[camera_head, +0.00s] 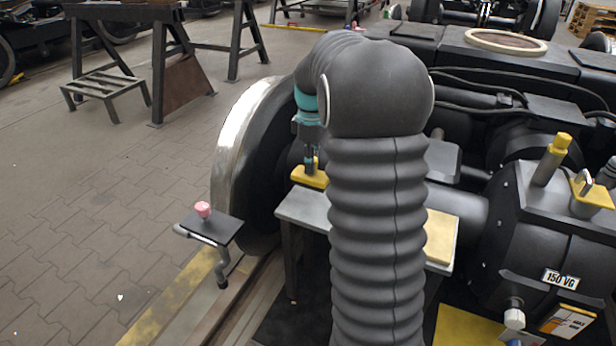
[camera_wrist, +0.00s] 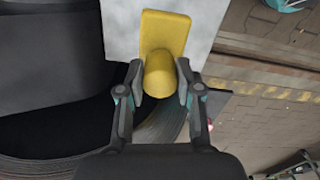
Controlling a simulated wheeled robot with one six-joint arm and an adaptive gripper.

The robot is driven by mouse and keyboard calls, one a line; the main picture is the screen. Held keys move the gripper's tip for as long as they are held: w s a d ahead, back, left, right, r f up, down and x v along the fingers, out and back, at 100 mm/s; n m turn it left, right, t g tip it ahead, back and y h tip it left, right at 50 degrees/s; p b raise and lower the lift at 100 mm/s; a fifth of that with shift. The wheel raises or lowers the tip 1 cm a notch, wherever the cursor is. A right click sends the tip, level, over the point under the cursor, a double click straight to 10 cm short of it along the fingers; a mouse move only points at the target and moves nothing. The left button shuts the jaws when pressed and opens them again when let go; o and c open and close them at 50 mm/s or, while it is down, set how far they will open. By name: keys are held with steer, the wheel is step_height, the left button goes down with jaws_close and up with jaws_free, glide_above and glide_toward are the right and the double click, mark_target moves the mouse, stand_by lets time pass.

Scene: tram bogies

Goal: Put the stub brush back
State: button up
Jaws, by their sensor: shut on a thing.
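A yellow piece with a round stub standing on a flat rounded plate, by its look the stub brush, shows in the wrist view (camera_wrist: 165,35). My gripper (camera_wrist: 162,82) has its two fingers on either side of the stub and is shut on it. In the head view my gripper (camera_head: 311,168) points down at the left end of a grey metal shelf (camera_head: 300,206), with the yellow plate (camera_head: 308,179) just below the fingers. I cannot tell whether the plate touches the shelf. My arm hides the middle of the shelf.
A wheel (camera_head: 240,150) stands close left of my gripper. A dark bracket (camera_head: 212,227) with a pink knob (camera_head: 203,209) sits in front of it. A pale yellow pad (camera_head: 440,236) lies on the shelf's right end. A gearbox (camera_head: 545,230) is at right.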

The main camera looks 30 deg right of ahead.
mark_target(309, 176)
steer(key=shift+w+a+f, duration=0.1)
steer(key=shift+a+f, duration=0.25)
steer(key=shift+a, duration=0.1)
steer(key=shift+f+b, duration=0.3)
steer(key=shift+f, duration=1.6)
steer(key=shift+f, duration=0.1)
steer(key=o, duration=1.1)
